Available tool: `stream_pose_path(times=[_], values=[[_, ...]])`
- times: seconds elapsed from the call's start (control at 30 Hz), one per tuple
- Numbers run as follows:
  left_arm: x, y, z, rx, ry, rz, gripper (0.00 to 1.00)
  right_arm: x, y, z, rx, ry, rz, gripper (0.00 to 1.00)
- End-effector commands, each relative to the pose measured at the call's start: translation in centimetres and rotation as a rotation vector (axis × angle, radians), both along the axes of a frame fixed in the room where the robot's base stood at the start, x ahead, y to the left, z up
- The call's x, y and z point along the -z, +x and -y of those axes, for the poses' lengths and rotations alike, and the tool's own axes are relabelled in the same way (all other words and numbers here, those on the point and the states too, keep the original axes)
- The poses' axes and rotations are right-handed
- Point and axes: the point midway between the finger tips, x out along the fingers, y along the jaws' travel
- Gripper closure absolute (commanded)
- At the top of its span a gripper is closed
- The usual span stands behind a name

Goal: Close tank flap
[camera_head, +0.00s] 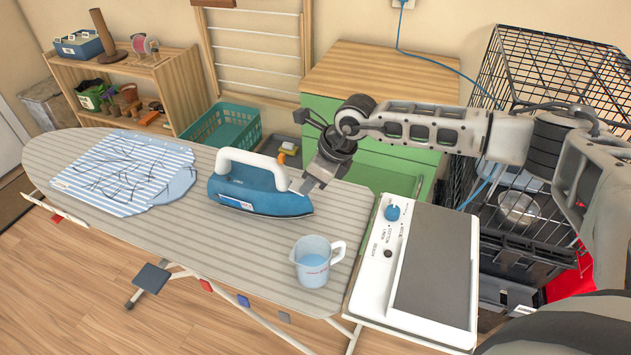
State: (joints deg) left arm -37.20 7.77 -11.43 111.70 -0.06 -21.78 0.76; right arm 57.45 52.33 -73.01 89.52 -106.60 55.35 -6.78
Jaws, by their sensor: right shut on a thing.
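A blue steam iron (245,190) with a white handle (245,158) lies on the striped ironing board (210,235), its nose towards the right. My right gripper (302,186) reaches in from the right and is shut at the iron's upper front, below the front end of the handle, on what looks like its small tank flap. The fingers largely hide the flap, so its angle cannot be told. A clear measuring jug (312,262) with bluish water stands on the board in front of the iron's nose. My left gripper is not in view.
A white control unit (388,268) with a blue knob adjoins the board's right end. A striped blue cloth (120,175) lies on the board's left part. A wire crate (545,75) and green cabinet (345,108) stand behind. The board's front middle is clear.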

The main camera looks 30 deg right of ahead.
Motion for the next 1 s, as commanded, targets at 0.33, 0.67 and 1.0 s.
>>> stream_pose_path(times=[0.33, 0.67, 1.0], values=[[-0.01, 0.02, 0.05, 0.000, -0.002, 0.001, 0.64, -0.14, 0.66, -0.68, -0.001, -0.133, -0.152, 1.00], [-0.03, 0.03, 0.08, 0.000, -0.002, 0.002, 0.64, 0.00, 0.71, -0.80, -0.002, -0.177, -0.204, 1.00], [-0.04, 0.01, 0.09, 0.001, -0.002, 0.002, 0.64, 0.05, 0.66, -0.77, -0.003, -0.180, -0.208, 1.00]])
